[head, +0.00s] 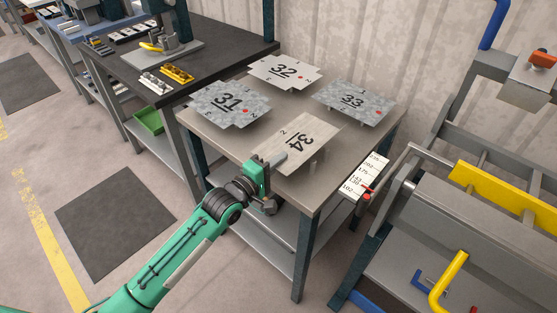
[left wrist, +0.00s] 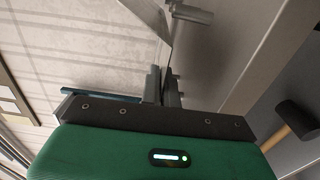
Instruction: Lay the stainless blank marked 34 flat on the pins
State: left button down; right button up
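The stainless blank marked 34 (head: 312,132) is a plain metal sheet above the front of the grey table, its number turned compared with the other blanks. Short pins show under it, but I cannot tell whether it rests on them. My left gripper (head: 277,161) is at its near left edge. In the left wrist view the fingers (left wrist: 162,88) stand close together with the thin sheet (left wrist: 160,18) running in between them, so the gripper looks shut on the blank. My right gripper is not in view.
Blanks 31 (head: 229,103), 32 (head: 284,71) and 33 (head: 352,100) sit on the same table (head: 196,128). A white number card (head: 362,177) is at its right edge. The bending machine (head: 470,225) stands at the right, the wall behind. Floor at the left is clear.

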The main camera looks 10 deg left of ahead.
pick_arm(q)
jog(key=c, duration=1.6)
grip_release()
jog(key=shift+f, duration=0.1)
